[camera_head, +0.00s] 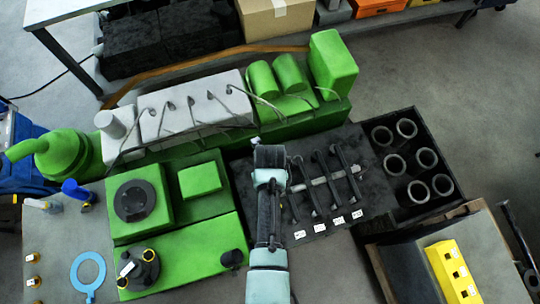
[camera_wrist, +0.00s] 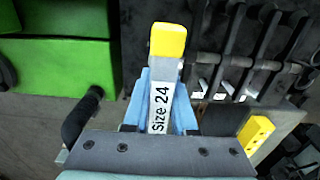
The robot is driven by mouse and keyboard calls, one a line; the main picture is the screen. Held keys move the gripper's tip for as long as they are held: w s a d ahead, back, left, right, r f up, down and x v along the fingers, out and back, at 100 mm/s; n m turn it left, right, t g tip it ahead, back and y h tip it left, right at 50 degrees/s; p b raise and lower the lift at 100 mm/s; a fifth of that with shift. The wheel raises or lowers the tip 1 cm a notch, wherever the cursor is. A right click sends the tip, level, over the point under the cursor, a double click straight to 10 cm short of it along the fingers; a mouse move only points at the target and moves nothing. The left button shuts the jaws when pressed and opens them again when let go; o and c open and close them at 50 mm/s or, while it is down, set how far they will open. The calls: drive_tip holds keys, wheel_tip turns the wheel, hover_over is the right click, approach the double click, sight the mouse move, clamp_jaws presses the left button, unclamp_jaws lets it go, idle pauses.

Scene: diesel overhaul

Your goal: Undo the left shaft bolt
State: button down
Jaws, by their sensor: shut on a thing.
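My gripper (camera_wrist: 163,100) is shut on a grey tool (camera_wrist: 164,75) with a yellow end and a "Size 24" label, seen in the wrist view. In the head view my gripper (camera_head: 270,160) is over the dark mat, beside the left of several black rods (camera_head: 304,188) crossed by a light grey shaft (camera_head: 325,182). The rods also show in the wrist view (camera_wrist: 235,50), right of the tool. I cannot make out the left shaft bolt; it is too small or hidden by my arm. The tool is hidden in the head view.
A green engine (camera_head: 180,250) with a white cover (camera_head: 195,105) fills the left and back. A dark tray with several rings (camera_head: 425,205) stands right. A yellow block (camera_head: 452,272) lies lower right. A blue ring (camera_head: 88,268) lies lower left. White labels (camera_head: 318,228) lie before the rods.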

drive_tip(key=n+p, duration=0.1)
drive_tip(key=n, duration=0.3)
drive_tip(key=shift+r, duration=0.1)
drive_tip(key=n, duration=0.4)
drive_tip(key=n+p, duration=0.1)
drive_tip(key=n, duration=0.8)
drive_tip(key=n+p, duration=0.1)
drive_tip(key=n, duration=0.2)
drive_tip(key=shift+r+n, duration=0.1)
drive_tip(key=shift+n, duration=0.3)
drive_tip(key=n, duration=0.7)
drive_tip(key=shift+n, duration=0.4)
drive_tip(key=n, duration=0.4)
drive_tip(key=shift+n+p, duration=0.3)
drive_tip(key=shift+p, duration=0.1)
